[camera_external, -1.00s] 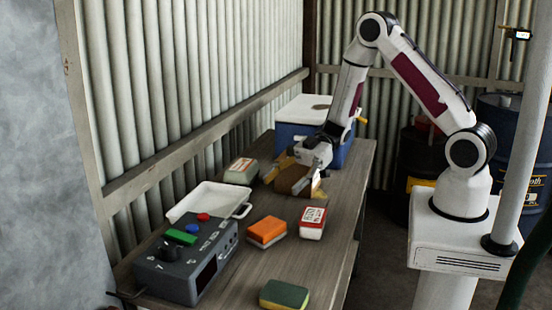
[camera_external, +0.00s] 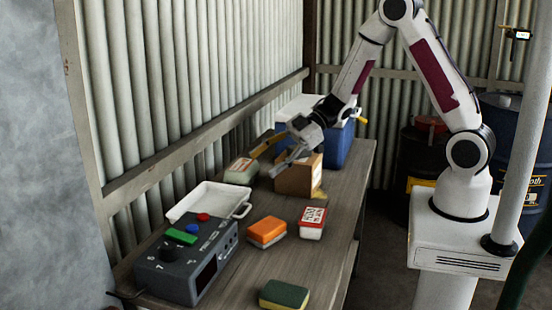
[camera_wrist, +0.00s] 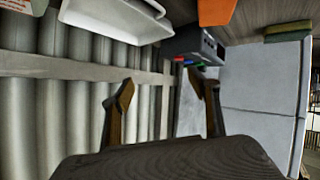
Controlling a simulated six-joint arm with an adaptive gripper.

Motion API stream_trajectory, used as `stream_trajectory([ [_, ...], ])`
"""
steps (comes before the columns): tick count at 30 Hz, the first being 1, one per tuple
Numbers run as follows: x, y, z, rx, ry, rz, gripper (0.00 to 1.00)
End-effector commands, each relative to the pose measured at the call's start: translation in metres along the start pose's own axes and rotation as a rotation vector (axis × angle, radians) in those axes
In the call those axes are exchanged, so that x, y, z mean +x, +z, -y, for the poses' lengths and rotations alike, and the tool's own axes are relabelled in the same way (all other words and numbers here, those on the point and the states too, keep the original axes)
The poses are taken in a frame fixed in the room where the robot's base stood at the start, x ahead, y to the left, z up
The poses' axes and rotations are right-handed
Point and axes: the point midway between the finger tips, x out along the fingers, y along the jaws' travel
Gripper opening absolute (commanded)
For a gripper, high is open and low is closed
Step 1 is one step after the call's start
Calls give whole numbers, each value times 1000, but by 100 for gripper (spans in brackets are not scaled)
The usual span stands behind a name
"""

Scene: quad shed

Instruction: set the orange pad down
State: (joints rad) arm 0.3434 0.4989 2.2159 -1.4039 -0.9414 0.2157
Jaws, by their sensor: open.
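The orange pad (camera_external: 267,230) lies flat on the wooden bench in the external view, with a pale layer under it. It stands between the grey control box and a red-and-white labelled box. It also shows at the top of the wrist view (camera_wrist: 215,10). My gripper (camera_external: 272,160) is above the bench, over and beside a brown cardboard box, well behind the orange pad. Its two fingers are spread apart with nothing between them, and they also show in the wrist view (camera_wrist: 163,95).
A grey control box (camera_external: 188,262) with coloured buttons, a white tray (camera_external: 206,203), a red-and-white box (camera_external: 312,222), a green-topped sponge (camera_external: 284,294), a cardboard box (camera_external: 297,180), a pale package (camera_external: 241,171) and a blue cooler (camera_external: 335,148) occupy the bench. Corrugated wall runs along its left side.

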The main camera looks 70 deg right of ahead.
Motion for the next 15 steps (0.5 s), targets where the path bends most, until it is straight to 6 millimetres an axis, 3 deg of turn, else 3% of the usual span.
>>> stream_trajectory([
  [6, -24, -18, -38, -20, 178, 116, 61],
  [15, -73, -40, -71, 13, 397, 257, 61],
])
